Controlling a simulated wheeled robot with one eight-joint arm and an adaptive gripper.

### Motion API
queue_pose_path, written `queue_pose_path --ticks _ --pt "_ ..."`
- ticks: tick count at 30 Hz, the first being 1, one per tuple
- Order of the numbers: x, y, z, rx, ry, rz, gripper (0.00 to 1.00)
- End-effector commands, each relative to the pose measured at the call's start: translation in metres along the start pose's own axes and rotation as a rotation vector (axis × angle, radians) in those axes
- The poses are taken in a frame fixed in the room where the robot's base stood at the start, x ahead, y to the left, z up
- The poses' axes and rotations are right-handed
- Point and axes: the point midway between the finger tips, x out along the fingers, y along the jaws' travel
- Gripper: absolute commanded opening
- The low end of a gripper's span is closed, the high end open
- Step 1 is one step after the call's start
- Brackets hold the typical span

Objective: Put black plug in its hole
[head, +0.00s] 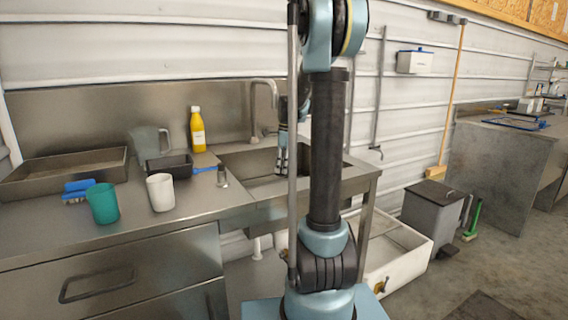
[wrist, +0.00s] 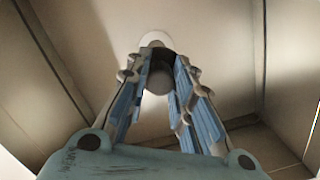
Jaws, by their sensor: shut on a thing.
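The sink (head: 245,165) is set in the steel counter, and my gripper (head: 281,170) points down into its basin. In the wrist view my gripper (wrist: 163,60) has its blue-padded fingers closed around a dark grey, rounded piece, which looks like the black plug (wrist: 157,77). Just beyond the fingertips a pale round ring, which looks like the rim of the drain hole (wrist: 152,39), shows on the basin floor. The plug and fingertips partly cover it. I cannot tell whether the plug is above the hole or touching it. The plug is not visible in the head view.
A faucet (head: 253,110) stands behind the basin, close to my arm. Basin walls surround my gripper.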

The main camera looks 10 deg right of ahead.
Motion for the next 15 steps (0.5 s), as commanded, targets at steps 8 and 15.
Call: queue_pose_path --ticks 8,15 --pt "0.028 0.001 0.001 -0.005 0.000 0.001 0.00" --pt "0.048 0.001 -0.002 -0.005 0.000 0.000 0.00"
